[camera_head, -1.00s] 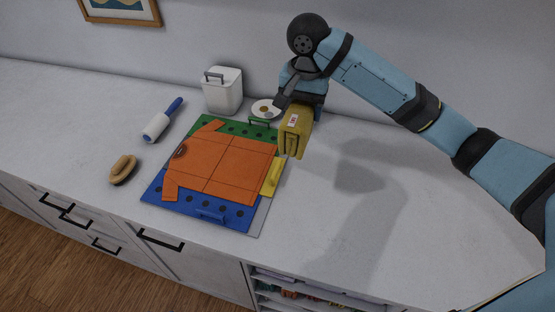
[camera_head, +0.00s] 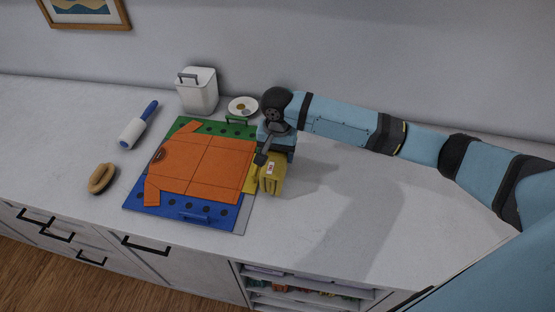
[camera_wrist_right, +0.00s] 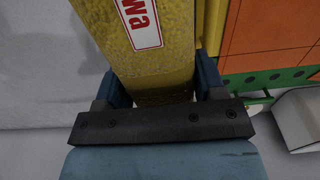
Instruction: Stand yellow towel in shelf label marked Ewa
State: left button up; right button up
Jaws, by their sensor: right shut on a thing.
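The yellow towel (camera_head: 272,175) is a folded block with a white and red label. In the right wrist view the towel (camera_wrist_right: 125,65) shows label text ending in "wa". My right gripper (camera_head: 268,158) is shut on the towel and holds it just right of the folding board, close to the counter; I cannot tell if it touches. The right gripper's fingers (camera_wrist_right: 160,88) sit on both sides of the towel in the wrist view. The shelf (camera_head: 300,288) is an open compartment under the counter with folded items inside; its labels are too small to read. My left gripper is not in view.
An orange shirt (camera_head: 205,165) lies on a green and blue folding board (camera_head: 220,220). A white bin (camera_head: 198,95), a small dish (camera_head: 243,106), a lint roller (camera_head: 138,125) and a brush (camera_head: 102,178) stand around it. The counter to the right (camera_head: 400,200) is clear.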

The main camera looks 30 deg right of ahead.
notch_tip(320, 180, down, 3)
jog(key=shift+f, duration=0.2)
jog(key=o, duration=0.8)
jog(key=shift+f, duration=0.1)
